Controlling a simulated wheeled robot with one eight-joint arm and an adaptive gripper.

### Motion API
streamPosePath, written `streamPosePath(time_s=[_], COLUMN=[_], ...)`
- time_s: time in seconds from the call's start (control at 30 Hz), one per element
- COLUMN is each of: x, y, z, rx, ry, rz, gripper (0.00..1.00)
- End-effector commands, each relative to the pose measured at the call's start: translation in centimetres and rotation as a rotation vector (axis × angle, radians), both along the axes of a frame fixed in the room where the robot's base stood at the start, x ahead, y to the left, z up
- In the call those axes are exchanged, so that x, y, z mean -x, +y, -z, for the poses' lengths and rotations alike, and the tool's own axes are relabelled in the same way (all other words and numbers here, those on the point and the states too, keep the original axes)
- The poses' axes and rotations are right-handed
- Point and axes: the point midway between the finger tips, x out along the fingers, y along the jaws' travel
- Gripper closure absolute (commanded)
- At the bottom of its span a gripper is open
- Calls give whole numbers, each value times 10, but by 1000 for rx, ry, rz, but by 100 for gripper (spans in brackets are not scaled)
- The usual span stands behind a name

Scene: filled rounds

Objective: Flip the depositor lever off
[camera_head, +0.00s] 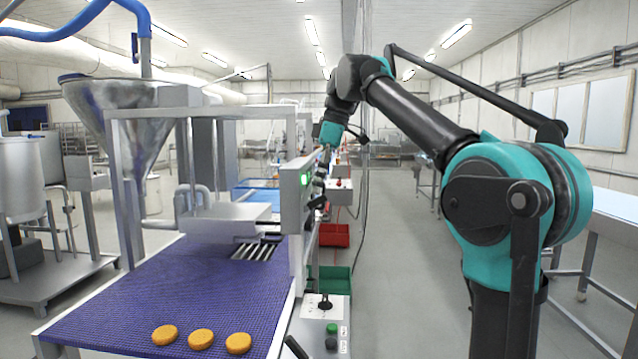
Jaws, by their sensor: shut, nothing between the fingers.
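The depositor, with a steel hopper (115,105) and a nozzle housing (222,222), stands over the purple belt. A grey control panel (293,200) with a green lit screen and dark knobs faces the aisle at its right. A small box (312,308) below carries a black lever (325,302), with green and black buttons under it. I cannot tell for sure which control is the depositor lever. My gripper (326,156) hangs small and pointing down near the panel's upper far end, shut and empty. Its fingers are hard to make out, and I cannot tell whether it touches anything.
Red (335,236) and green (333,279) bins stand beside the line. The aisle floor (395,270) is clear. A table (615,205) stands at the right.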

Motion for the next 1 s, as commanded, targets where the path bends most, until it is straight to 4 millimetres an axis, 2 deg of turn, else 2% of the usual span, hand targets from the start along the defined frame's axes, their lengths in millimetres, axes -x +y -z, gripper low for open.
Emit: streamPosePath(time_s=[0.67,1.0], x=[0,0], y=[-7,-18], z=[4,11], rx=[-103,-263], ry=[-3,-10], rz=[1,5], gripper=[100,100])
